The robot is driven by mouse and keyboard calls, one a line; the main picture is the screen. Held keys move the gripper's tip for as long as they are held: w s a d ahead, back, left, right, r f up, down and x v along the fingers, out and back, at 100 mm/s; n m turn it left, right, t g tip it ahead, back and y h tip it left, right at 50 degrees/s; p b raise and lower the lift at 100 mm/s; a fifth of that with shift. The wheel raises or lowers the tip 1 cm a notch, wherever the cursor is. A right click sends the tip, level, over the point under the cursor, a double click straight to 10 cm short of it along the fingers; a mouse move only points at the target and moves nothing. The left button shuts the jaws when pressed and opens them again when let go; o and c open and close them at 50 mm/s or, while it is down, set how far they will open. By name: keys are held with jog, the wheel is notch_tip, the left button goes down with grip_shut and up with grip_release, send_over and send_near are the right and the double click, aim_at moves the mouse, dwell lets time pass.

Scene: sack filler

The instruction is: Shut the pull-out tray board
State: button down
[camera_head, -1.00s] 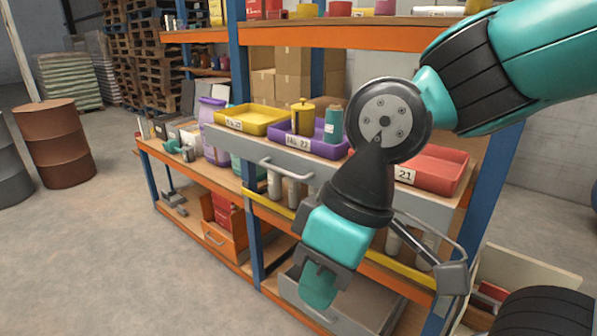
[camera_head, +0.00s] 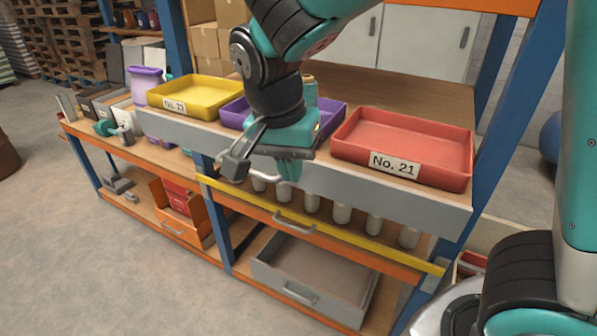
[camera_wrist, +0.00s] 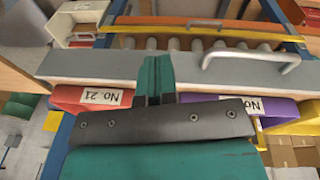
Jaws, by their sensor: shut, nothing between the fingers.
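The pull-out tray board (camera_head: 425,203) has a long grey front and juts out from the shelf rack. It carries a yellow tray (camera_head: 213,108), a purple tray (camera_head: 327,127) and a red tray marked No. 21 (camera_head: 452,166). My gripper (camera_head: 289,172) is shut and empty, pointing down at the board's front. In the wrist view, my teal fingers (camera_wrist: 154,78) overlap the grey front (camera_wrist: 85,67), beside its bar handle (camera_wrist: 250,58). I cannot tell whether they touch it.
Below the board are a yellow rail (camera_head: 375,244), several grey cylinders and an orange drawer front. A grey drawer (camera_head: 330,300) stands open lower down. A blue post (camera_head: 520,85) rises at the right. The floor (camera_head: 130,265) at the front left is clear.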

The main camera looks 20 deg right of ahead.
jog(key=w+a+m+h, duration=0.2)
jog(key=w+m+h, duration=0.15)
jog(key=m, duration=0.55)
jog(key=m+h+p, duration=0.2)
jog(key=m+p, duration=0.4)
jog(key=m, duration=0.4)
send_near(309, 189)
jog(key=a+x, duration=0.1)
jog(key=x, duration=0.4)
jog(key=shift+d+f+g, duration=0.3)
jog(key=shift+d, duration=0.35)
jog(key=shift+w, duration=0.1)
